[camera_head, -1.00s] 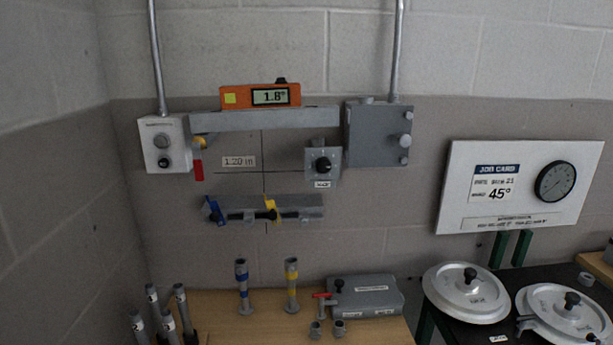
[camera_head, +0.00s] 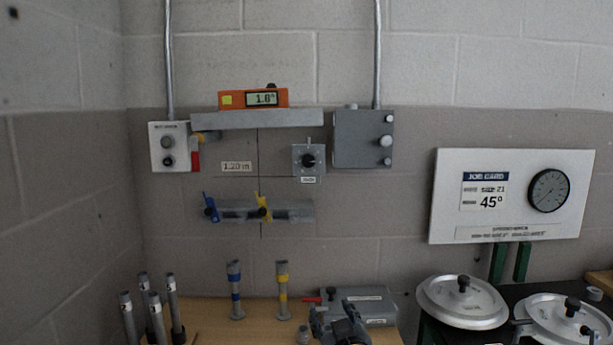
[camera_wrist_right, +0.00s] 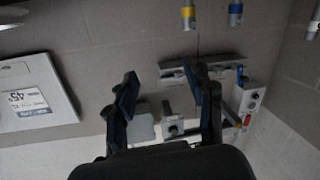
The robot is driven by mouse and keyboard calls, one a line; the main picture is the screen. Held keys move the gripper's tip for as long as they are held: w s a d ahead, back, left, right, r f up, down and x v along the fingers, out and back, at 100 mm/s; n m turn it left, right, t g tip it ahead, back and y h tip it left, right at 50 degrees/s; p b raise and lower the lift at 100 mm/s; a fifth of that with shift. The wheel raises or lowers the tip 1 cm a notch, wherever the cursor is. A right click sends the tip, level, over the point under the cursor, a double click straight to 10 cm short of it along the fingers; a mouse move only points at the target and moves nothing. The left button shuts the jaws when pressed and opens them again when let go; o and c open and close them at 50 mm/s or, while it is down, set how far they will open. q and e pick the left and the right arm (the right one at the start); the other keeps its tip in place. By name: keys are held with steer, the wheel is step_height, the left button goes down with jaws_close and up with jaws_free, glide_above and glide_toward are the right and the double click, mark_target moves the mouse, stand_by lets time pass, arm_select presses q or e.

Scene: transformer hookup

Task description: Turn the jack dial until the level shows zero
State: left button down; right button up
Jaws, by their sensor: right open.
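The jack dial (camera_head: 308,160) is a black knob on a small grey plate on the wall, under the right end of a grey beam (camera_head: 257,119). The orange level (camera_head: 240,99) sits on the beam, and its display appears to read 1.8°. My right gripper (camera_head: 336,318) is low in the head view, in front of the bench, below and apart from the dial. In the right wrist view its two dark fingers (camera_wrist_right: 160,88) are spread with nothing between them. The dial plate (camera_wrist_right: 173,126) shows beyond them, seen upside down. My left gripper is not in view.
A grey box (camera_head: 361,140) is right of the dial, and a white switch box (camera_head: 169,147) is at the left. A clamp rail (camera_head: 285,211) is below. Blue- and yellow-banded posts (camera_head: 282,289) and a grey case (camera_head: 365,303) stand on the bench (camera_head: 205,315).

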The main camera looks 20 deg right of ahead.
steer(key=w+r+t, duration=0.3)
steer(key=w+r, duration=0.1)
steer(key=r, duration=0.6)
steer(key=t, duration=0.3)
glide_toward(309, 163)
steer(key=shift+h, duration=0.4)
steer(key=p+x, duration=0.2)
steer(key=x, duration=0.6)
steer(key=shift+w+a, duration=0.1)
steer(key=shift+a, duration=0.05)
